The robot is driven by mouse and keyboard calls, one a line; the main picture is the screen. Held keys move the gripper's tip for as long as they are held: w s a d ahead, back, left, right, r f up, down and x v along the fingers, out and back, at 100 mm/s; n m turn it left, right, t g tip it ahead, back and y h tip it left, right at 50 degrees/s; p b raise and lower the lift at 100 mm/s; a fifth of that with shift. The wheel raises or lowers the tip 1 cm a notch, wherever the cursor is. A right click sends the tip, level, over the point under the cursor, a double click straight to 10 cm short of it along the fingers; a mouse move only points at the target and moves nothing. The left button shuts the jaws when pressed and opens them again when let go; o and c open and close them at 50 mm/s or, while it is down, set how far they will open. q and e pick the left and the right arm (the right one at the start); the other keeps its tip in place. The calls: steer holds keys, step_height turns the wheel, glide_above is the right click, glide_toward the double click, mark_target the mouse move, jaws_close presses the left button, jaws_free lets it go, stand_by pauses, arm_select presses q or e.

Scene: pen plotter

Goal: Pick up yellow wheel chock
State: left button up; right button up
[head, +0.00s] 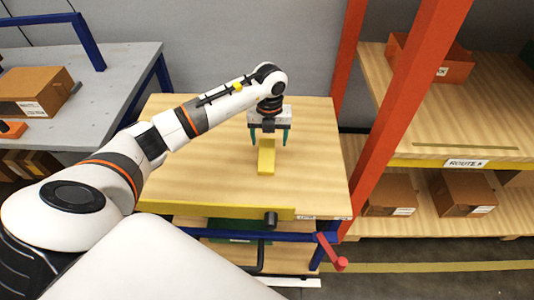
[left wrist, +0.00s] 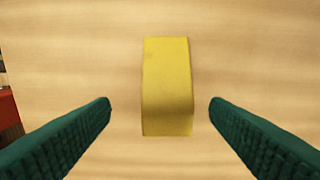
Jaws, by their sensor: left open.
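The yellow wheel chock (head: 266,158) lies on the wooden tabletop (head: 205,178) in the head view. It also shows in the middle of the left wrist view (left wrist: 167,86), lengthwise between the fingers. My left gripper (head: 269,137) points down over the chock's far part. In the left wrist view my left gripper (left wrist: 160,103) is open, with one green finger on each side of the chock and a gap on both sides. Nothing is held. My right gripper is not in view.
A grey table (head: 115,75) with a cardboard box (head: 32,90) stands at the left. An orange rack post (head: 400,110) and shelves with cardboard boxes (head: 462,192) stand at the right. A red crank handle (head: 330,252) is at the table's front right. The tabletop around the chock is clear.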

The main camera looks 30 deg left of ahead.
mark_target(267, 148)
arm_select(q)
steer(key=f, duration=0.2)
steer(key=f+p, duration=0.1)
steer(key=shift+s+a+f, duration=0.2)
steer(key=shift+s+f, duration=0.15)
steer(key=shift+f, duration=0.05)
steer(key=shift+w+f, duration=0.1)
steer(key=shift+f, duration=0.4)
steer(key=shift+r, duration=0.1)
steer(key=c, duration=1.1)
